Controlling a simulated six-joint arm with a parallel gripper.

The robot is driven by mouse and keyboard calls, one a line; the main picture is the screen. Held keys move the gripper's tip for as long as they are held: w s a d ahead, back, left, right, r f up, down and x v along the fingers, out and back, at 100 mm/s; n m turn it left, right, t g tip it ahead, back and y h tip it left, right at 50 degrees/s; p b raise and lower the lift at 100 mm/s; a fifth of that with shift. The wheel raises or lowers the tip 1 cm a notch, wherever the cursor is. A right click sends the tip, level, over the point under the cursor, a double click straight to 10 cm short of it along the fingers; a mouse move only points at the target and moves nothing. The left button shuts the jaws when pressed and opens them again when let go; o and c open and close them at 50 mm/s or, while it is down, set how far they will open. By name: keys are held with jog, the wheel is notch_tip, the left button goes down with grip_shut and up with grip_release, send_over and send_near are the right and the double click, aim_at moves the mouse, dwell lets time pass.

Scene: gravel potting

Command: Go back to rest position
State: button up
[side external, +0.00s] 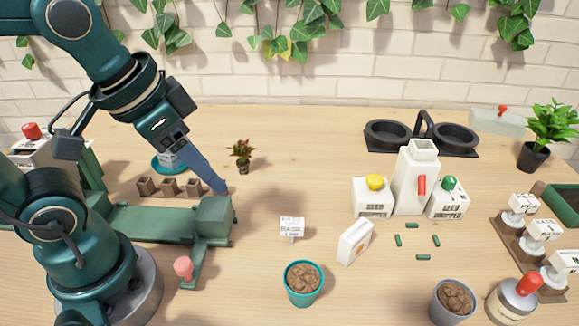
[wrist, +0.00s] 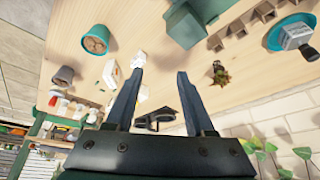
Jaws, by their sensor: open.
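My gripper (side external: 221,189) is in the air at the left of the side external view, pointing down and to the right. Its tips appear near the end of a green bench device (side external: 140,222); the exact gap cannot be told. In the wrist view the two fingers (wrist: 160,74) stand apart with nothing between them, so the gripper is open and empty. A teal pot (side external: 303,286) filled with brown gravel stands upright at the front middle, clear of the gripper. It also shows in the wrist view (wrist: 95,40).
A small plant (side external: 241,154) stands just right of the gripper. A white label (side external: 292,226), white packet (side external: 355,242), grey pot (side external: 453,302) and white tower (side external: 415,180) stand further right. A black two-ring holder (side external: 421,139) is at the back. The back middle table is clear.

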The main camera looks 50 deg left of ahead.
jog(key=shift+s+a+f+n+t, duration=0.25)
jog(key=shift+s+f+n+t, duration=0.2)
jog(key=shift+s+n, duration=0.3)
dwell(0.8)
